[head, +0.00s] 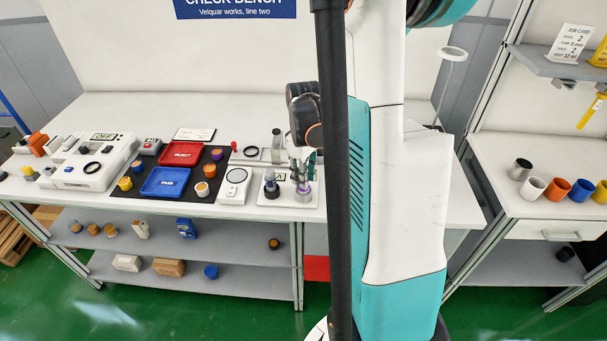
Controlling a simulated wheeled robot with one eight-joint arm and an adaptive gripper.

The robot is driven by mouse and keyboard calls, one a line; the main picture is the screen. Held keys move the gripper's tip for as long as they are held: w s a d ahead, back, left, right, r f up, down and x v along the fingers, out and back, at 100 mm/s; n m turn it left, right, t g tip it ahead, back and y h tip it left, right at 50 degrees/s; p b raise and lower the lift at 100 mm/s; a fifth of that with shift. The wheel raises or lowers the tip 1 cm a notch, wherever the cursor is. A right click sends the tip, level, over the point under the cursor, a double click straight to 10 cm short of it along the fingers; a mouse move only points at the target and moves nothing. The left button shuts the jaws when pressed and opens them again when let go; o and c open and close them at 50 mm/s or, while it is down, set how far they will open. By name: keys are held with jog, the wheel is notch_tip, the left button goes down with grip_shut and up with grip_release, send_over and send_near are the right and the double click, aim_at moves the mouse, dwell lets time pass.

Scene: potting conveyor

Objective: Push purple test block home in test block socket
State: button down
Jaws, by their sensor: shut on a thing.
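The purple test block (303,188) shows as a small purple patch at the right part of the check bench. My gripper (302,178) points down over it and is shut on it. A grey cylindrical piece (303,199) is directly below the purple, on a white plate marked A (285,200); it looks like the test block socket. The block seems to sit at or in its top, but how deep is too small to tell. My gripper hides the block's upper part.
A dark blue and black piece (271,184) stands close left on the same plate. A white round-dial device (235,183), a blue PASS tray (165,182) and a red REJECT tray (181,154) lie farther left. My arm column blocks the bench to the right.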

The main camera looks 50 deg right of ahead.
jog(key=shift+f, duration=0.35)
jog(key=c, duration=1.3)
grip_release()
jog(key=shift+r, duration=0.1)
notch_tip(320, 180, up, 12)
jog(key=shift+f, duration=0.1)
